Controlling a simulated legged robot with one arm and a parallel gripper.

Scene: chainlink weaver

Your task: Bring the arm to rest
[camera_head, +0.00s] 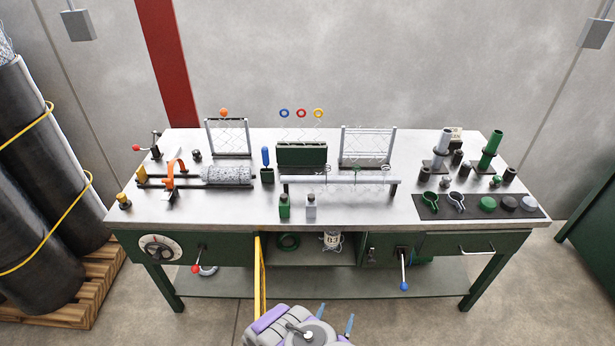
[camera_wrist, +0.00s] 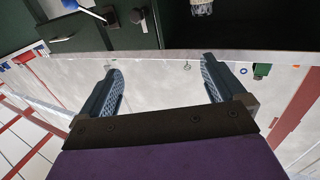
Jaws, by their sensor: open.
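My arm's purple and grey end shows at the bottom middle of the head view, in front of the workbench (camera_head: 225,212). My gripper (camera_head: 336,318) shows there as two blue fingertips standing apart. In the wrist view my gripper (camera_wrist: 160,66) is open, with a wide gap between its two dark blue fingers and nothing held. The bench's edge (camera_wrist: 160,54) crosses that view beyond the fingertips, and the view looks upside down. The fingers appear clear of the bench.
The bench top holds wire-mesh frames (camera_head: 368,146), a mesh-wrapped roller (camera_head: 228,175), green and grey bottles (camera_head: 284,206) and several lids on a dark mat (camera_head: 428,212). A yellow bar (camera_head: 259,280) and a blue-knobbed lever (camera_head: 404,272) are at the front. Black rolls (camera_head: 45,190) stand left.

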